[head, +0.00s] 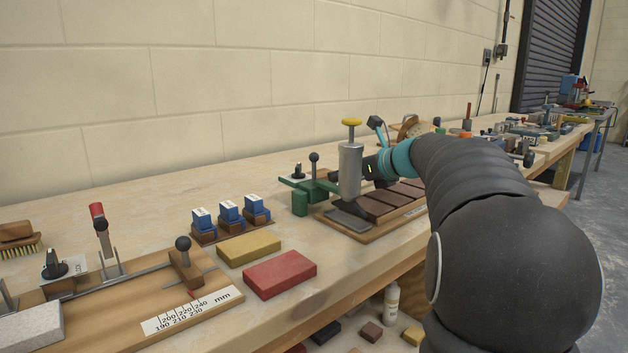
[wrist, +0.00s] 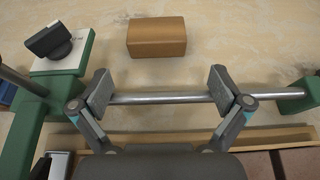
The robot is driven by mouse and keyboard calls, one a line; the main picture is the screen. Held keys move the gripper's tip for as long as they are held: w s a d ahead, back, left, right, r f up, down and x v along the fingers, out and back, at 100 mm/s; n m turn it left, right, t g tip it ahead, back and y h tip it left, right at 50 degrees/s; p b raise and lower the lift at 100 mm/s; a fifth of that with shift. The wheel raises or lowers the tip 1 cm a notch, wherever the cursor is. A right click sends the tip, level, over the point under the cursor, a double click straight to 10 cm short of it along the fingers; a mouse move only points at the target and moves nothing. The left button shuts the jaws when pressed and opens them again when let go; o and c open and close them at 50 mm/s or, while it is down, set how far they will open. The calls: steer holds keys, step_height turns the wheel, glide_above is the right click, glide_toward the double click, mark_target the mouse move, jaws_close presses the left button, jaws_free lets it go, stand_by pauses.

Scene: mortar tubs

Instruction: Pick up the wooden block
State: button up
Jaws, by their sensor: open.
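The wooden block (wrist: 156,37), a plain brown oblong, lies on the pale bench top in the upper middle of the wrist view. I cannot make it out for sure in the head view, where my arm and a grey cylinder cover that area. My gripper (wrist: 161,88) is open and empty. Its two fingers are spread wide, and the block is apart from them, beyond their tips and roughly centred between them. In the head view my gripper (head: 372,168) is partly hidden behind the grey cylinder.
A metal rod (wrist: 160,98) of a green fixture (wrist: 60,100) crosses below the fingers; contact cannot be told. A black knob (wrist: 50,40) stands left of the block. The grey cylinder (head: 350,172) has a yellow top. Red (head: 280,274) and yellow (head: 248,248) blocks lie nearer on the bench.

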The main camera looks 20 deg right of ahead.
mark_target(322, 174)
steer(key=x, duration=0.9)
steer(key=shift+w+a+f, duration=0.1)
steer(key=shift+w+a, duration=0.15)
steer(key=shift+a, duration=0.1)
steer(key=c, duration=1.1)
step_height(322, 174, up, 5)
steer(key=shift+d+f+p, duration=0.1)
steer(key=shift+p, duration=0.6)
steer(key=s+d+r, duration=0.4)
steer(key=s+d, duration=0.1)
steer(key=s+d+r, duration=0.2)
steer(key=s+d, duration=0.1)
steer(key=shift+d+r, duration=0.15)
steer(key=shift+d, duration=0.05)
